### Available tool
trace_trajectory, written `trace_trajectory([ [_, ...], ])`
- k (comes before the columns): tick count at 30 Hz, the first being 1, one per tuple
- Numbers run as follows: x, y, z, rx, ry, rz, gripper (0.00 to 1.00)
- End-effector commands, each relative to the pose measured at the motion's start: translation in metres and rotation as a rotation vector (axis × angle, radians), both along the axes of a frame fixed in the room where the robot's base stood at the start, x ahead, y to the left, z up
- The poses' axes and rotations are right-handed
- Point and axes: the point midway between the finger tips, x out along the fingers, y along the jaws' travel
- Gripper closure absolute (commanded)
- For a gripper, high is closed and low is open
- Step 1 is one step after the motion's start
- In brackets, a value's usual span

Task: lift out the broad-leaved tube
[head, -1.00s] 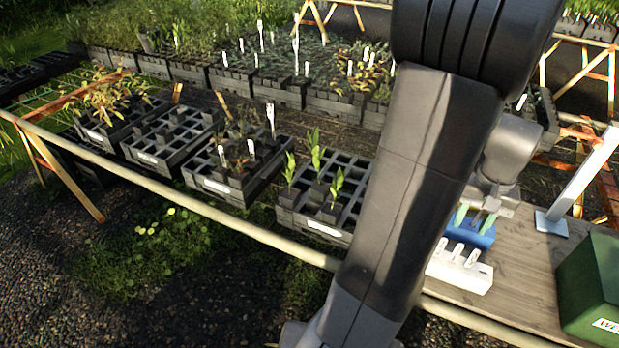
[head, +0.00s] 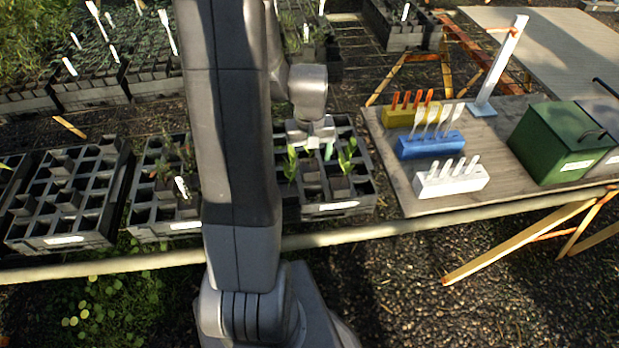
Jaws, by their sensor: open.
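A black cell tray (head: 335,208) with a white front label holds a few tubes with green leafy seedlings. One leafy plant (head: 290,165) stands left of my gripper and another leafy plant (head: 348,154) stands right of it, both upright. Which of them is the broad-leaved tube I cannot tell for sure. My gripper (head: 314,151) is open, over the rear middle of this tray, with one green fingertip showing. It looks empty. My arm hides the tray's left side and anything behind the gripper.
A wooden bench right of the tray carries a white block (head: 450,180), a blue block (head: 431,146) and a yellow block (head: 405,117) with upright labels, a green box (head: 560,143) and a pale post (head: 500,67). More trays (head: 65,225) stand left.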

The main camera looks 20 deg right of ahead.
Motion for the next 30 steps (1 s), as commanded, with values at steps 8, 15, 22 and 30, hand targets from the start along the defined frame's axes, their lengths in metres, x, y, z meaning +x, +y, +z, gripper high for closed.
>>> trace_trajectory([
  [8, 0.0, -0.001, -0.034, 0.002, 0.004, 0.0, 0.3],
  [15, 0.0, -0.001, -0.049, 0.0, 0.001, 0.0, 0.3],
  [22, 0.001, -0.001, -0.048, 0.0, 0.0, 0.0, 0.38],
  [30, 0.001, -0.001, -0.048, 0.0, 0.0, 0.0, 0.91],
])
